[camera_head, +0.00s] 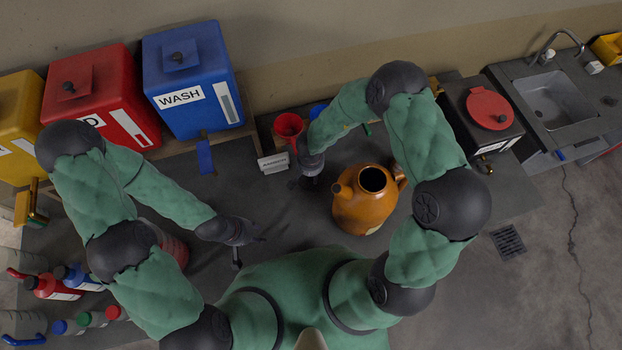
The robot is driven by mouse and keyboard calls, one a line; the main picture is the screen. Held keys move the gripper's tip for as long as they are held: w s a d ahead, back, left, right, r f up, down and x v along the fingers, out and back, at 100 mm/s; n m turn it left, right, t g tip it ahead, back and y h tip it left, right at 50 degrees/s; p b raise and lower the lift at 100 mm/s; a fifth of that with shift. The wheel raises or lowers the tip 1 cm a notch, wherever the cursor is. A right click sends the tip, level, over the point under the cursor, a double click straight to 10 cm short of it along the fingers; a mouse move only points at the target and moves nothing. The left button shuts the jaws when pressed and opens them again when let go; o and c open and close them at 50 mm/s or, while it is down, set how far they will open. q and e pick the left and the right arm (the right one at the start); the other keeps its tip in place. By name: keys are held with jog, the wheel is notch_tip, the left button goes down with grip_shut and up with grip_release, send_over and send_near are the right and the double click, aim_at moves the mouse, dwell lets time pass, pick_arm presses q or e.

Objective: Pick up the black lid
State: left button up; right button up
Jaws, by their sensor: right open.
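I cannot clearly make out a black lid; a small dark shape under my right gripper (309,184) blends with the fingers. That gripper points down at the dark worktop, left of the orange-brown jug (362,214), and is open. The jug stands upright with a dark open mouth and a short spout on its left. My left gripper (250,253) is over the worktop at lower left of the jug, its fingers spread and empty.
A red funnel-like cup (289,126) and a small white label card (273,163) are close to my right gripper. Blue (190,75), red (95,95) and yellow (22,120) bins stand at the back left. A dark box with a red lid (489,107) is right. Bottles (52,287) crowd the left.

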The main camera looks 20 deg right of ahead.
pick_arm(q)
jog(key=shift+f, duration=0.4)
pick_arm(e)
jog(key=shift+w+f, duration=0.2)
jog(key=shift+f, duration=1.35)
jog(key=c, duration=1)
jog(key=shift+r, duration=0.15)
